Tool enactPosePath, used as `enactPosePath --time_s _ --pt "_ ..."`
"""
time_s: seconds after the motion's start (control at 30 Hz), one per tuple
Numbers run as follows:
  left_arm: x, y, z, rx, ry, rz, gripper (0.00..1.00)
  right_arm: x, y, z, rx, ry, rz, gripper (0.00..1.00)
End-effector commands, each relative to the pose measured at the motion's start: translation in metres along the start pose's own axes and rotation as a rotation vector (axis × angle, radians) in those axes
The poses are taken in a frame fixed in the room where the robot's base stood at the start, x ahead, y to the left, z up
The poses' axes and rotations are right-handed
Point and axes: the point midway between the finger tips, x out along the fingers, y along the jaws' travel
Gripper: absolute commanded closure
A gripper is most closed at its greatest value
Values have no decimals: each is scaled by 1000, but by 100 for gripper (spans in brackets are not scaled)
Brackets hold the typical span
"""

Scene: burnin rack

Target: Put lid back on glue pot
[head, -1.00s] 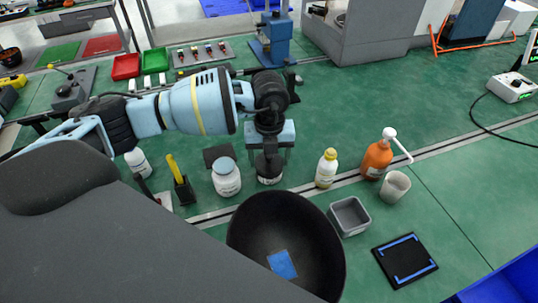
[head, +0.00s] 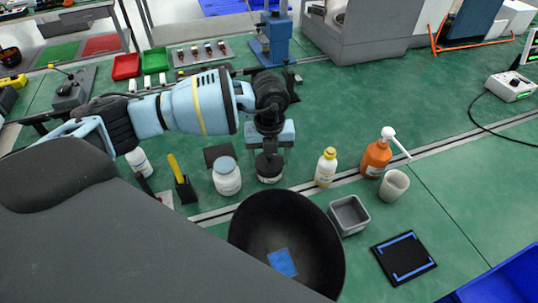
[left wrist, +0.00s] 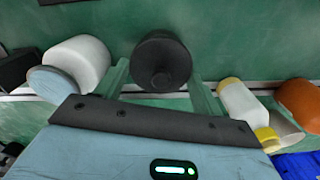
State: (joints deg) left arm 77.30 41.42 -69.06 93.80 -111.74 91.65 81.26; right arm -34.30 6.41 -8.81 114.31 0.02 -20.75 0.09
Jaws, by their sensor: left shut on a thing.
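The black lid (head: 268,157) with its knob is held by my left gripper (head: 270,150), which points down and is shut on it. The glue pot (head: 270,178), a short dark jar with a pale label, is directly below the lid. I cannot tell whether the lid is seated on it or just above. In the left wrist view, the round black lid (left wrist: 165,55) shows between the fingers of my left gripper (left wrist: 162,88) and hides the pot. My right gripper is not in view.
A white jar with a blue-grey lid (head: 227,178) stands close left of the pot. A yellow-capped bottle (head: 326,168), orange pump bottle (head: 376,158), white cup (head: 394,185) and grey square bin (head: 349,216) stand to the right.

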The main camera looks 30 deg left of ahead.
Motion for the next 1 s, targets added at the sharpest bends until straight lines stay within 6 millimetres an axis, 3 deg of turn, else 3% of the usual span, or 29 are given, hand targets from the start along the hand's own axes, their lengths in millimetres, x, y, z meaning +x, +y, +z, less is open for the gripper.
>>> enactPosePath --time_s 0.43,0.47,0.63,1.0 --pt "0 0 0 0 0 0 54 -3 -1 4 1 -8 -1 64" --pt "0 0 0 0 0 0 31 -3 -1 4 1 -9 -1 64" --pt "0 0 0 0 0 0 9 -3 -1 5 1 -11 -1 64" --pt "0 0 0 0 0 0 0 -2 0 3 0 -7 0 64"
